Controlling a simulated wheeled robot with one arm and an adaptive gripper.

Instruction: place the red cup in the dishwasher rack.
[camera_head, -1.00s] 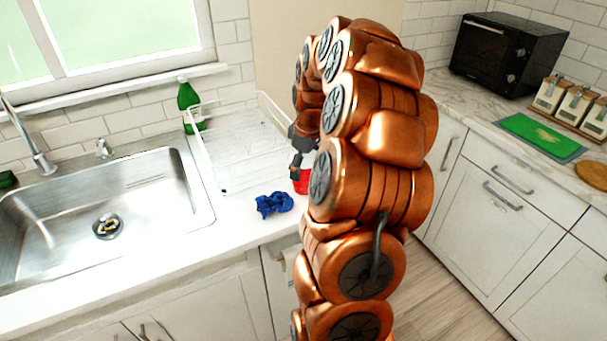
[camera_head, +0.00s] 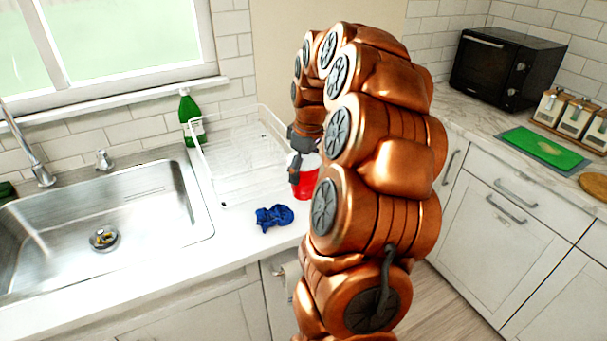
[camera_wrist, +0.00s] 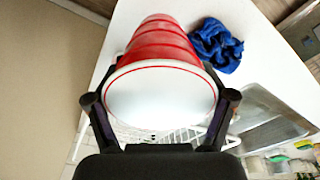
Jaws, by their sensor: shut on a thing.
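The red cup (camera_head: 307,179) has a white inside and shows just left of my arm, at the right end of the counter. My gripper (camera_head: 297,160) is shut on it near its rim. In the wrist view the red cup (camera_wrist: 160,45) lies between the two fingers of my gripper (camera_wrist: 160,105), its white mouth facing the camera. I cannot tell whether its base touches the counter. The white wire dish rack (camera_head: 232,160) stands on the counter, just left of my gripper and behind the cup. Its right end is partly hidden by my gripper.
A crumpled blue cloth (camera_head: 274,217) lies on the counter in front of the rack. A green bottle (camera_head: 190,115) stands at the rack's back left corner. The steel sink (camera_head: 150,215) is left of the rack. The visible rack floor looks empty.

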